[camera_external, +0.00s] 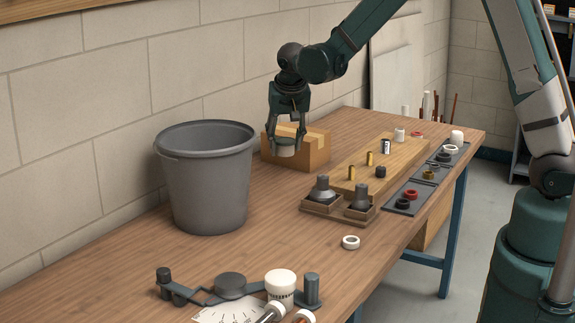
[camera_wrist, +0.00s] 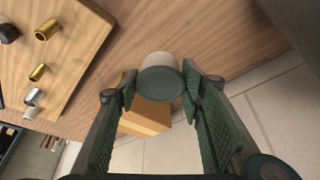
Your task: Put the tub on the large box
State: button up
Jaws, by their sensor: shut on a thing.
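My gripper (camera_external: 287,126) points down and is shut on a small whitish tub (camera_external: 284,149). In the wrist view the tub (camera_wrist: 158,72) shows a dark green round top between the two fingers of my gripper (camera_wrist: 160,82). The large box (camera_external: 314,151) is brown cardboard with a paler strip across its top and stands on the bench near the wall. In the external view the tub overlaps the left front of the box. In the wrist view the box (camera_wrist: 147,117) is partly hidden by the tub and left finger. I cannot tell the exact gap between tub and box.
A big grey bucket (camera_external: 207,180) stands left of my gripper. A wooden board (camera_external: 345,180) with brass fittings lies right of the box, with dark trays (camera_external: 428,185) beyond. A white ring (camera_external: 350,242) lies in front. The bench middle is mostly clear.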

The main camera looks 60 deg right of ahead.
jog(key=w+d+r+p, duration=0.4)
jog(key=w+d+r, duration=0.15)
jog(key=d, duration=0.45)
notch_tip(320, 180, up, 4)
jog(key=f+p, duration=0.1)
jog(key=p, duration=0.4)
send_over(295, 130)
jog(key=s+a, duration=0.1)
jog(key=shift+r+n, duration=0.25)
jog(key=shift+n, duration=0.05)
jog(key=shift+f, duration=0.1)
jog(key=shift+f, duration=3.05)
jog(key=shift+f+p, duration=0.45)
jog(key=shift+f, duration=1.4)
jog(key=shift+f, duration=0.15)
